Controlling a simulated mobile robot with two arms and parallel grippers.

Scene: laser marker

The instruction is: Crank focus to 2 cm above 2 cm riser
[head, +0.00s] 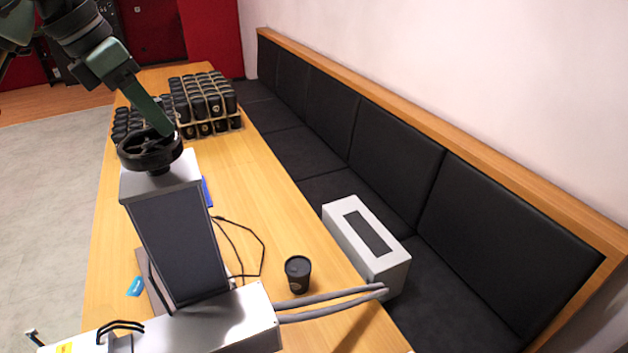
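The laser marker stands on the wooden table at left, with a dark column (182,245) and a white-grey laser head (236,322) in front. A black spoked crank wheel (140,152) sits flat on top of the column. My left gripper (163,126) reaches down from the upper left, with its dark green end at the wheel's far right rim. It appears to touch the rim, but I cannot tell if it grips it. The finger gap does not show. My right gripper is out of view. I cannot make out a riser; the laser head hides the area below it.
A black cup (298,273) stands on the table (245,185) right of the marker. Many dark cups in holders (207,105) stand behind the wheel. A white box (367,245) sits on the black bench (300,150). Grey hoses (330,302) and a black cable lie nearby.

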